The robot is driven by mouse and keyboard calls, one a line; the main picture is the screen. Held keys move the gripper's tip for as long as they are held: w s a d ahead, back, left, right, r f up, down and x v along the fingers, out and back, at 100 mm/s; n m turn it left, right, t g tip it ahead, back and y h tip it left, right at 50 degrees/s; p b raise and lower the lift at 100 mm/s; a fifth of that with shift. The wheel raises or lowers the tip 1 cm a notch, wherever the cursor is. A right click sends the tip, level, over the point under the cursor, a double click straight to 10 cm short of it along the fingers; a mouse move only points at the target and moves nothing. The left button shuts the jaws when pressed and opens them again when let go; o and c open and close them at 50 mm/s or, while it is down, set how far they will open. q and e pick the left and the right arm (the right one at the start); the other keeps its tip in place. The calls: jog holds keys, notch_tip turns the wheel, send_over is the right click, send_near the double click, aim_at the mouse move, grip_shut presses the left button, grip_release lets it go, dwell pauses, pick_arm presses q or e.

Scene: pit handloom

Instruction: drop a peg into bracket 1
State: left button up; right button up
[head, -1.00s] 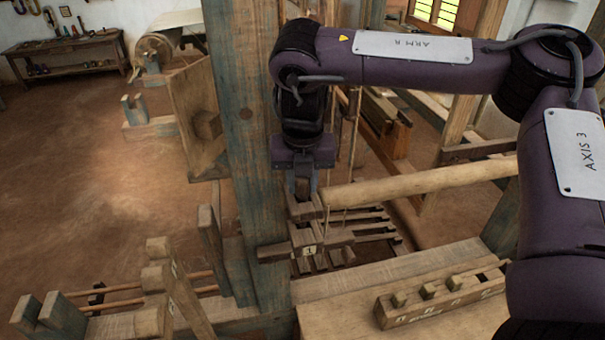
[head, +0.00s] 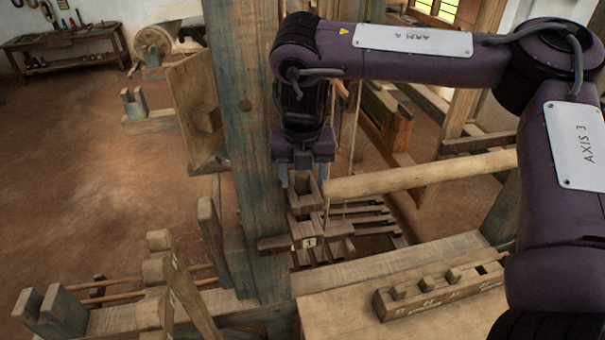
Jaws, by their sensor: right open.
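My right gripper (head: 304,178) points down just above bracket 1 (head: 306,232), beside the blue-green post. Its two fingers are spread apart, one on each side of the dark wooden top of the bracket. Bracket 1 carries a small pale label with a 1. A peg seated in the bracket cannot be told apart from the dark wood there. A wooden peg rack (head: 408,312) lies on the bench at lower right; several pegs, including this one (head: 430,287), stand in it, and its right-end hole is empty. My left gripper is out of view.
The thick blue-green post (head: 250,150) stands close to the left of my right gripper. A pale round beam (head: 420,176) ends just right of the bracket. Cords hang behind it, and slatted treadles (head: 365,220) lie below.

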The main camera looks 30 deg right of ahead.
jog(key=r, duration=0.5)
jog(key=s+r, duration=0.1)
jog(key=r, duration=0.1)
jog(key=shift+a+r+b, duration=0.25)
jog(key=shift+r+b, duration=0.1)
notch_tip(320, 180, up, 7)
jog(key=shift+s+a+p, duration=0.15)
jog(key=shift+s+p, duration=0.2)
dwell(0.8)
